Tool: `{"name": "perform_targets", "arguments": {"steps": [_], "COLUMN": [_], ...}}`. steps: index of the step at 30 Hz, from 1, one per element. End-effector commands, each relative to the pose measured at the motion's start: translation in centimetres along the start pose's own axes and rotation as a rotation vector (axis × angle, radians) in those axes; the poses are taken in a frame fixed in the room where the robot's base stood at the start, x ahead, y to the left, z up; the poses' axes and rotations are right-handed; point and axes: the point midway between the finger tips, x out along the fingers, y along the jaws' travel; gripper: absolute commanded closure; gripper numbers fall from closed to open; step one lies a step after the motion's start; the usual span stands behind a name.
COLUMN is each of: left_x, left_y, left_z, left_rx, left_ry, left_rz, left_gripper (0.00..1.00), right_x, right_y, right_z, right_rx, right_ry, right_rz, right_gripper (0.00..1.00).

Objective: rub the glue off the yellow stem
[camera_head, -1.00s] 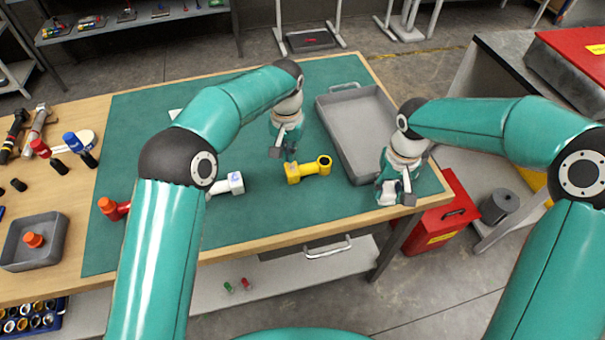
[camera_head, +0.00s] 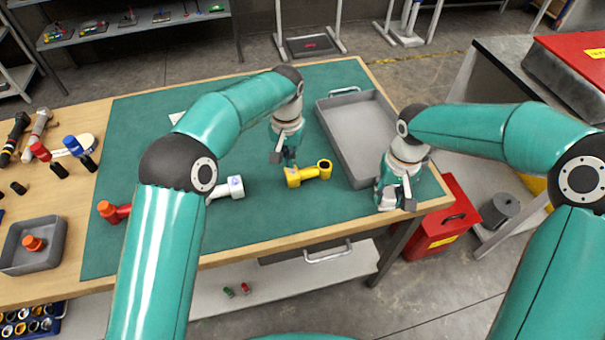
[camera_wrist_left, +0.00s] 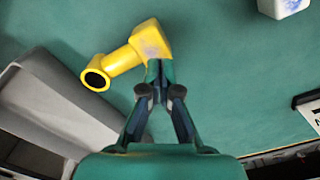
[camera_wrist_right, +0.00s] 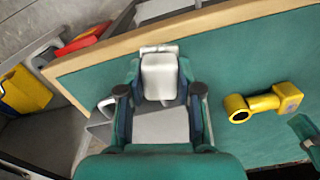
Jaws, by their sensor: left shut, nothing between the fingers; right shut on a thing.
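The yellow stem (camera_head: 312,173) lies on the green mat, left of the grey tray's near end. It also shows in the left wrist view (camera_wrist_left: 122,61) and the right wrist view (camera_wrist_right: 262,105). A bluish-purple smear marks its block end in the left wrist view. My left gripper (camera_head: 289,163) is shut and empty, with its tips close by that block end; I cannot tell whether they touch. My right gripper (camera_head: 393,200) is shut on a white pad (camera_wrist_right: 158,78), near the mat's right end, in front of the tray and apart from the stem.
The empty grey tray (camera_head: 355,130) stands beyond the stem. A white stem (camera_head: 230,188) with a bluish mark and a red stem (camera_head: 115,212) lie left on the green mat (camera_head: 270,220). A grey bin (camera_head: 33,258) stands at far left. The mat in front of the yellow stem is clear.

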Motion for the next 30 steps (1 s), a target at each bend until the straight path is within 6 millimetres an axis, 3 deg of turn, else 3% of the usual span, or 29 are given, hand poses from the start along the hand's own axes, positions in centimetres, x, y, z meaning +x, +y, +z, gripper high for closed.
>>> {"name": "perform_targets", "arguments": {"steps": [30], "left_x": [1.1], "left_y": [-0.1], "left_z": [0.0], "left_rx": [-0.002], "left_ry": [0.0], "left_rz": [0.0], "left_gripper": [1.0], "right_x": [0.7], "right_y": [-0.1], "right_z": [0.0], "right_rx": [-0.001], "right_ry": [0.0], "right_rz": [0.0], "right_gripper": [0.93]}}
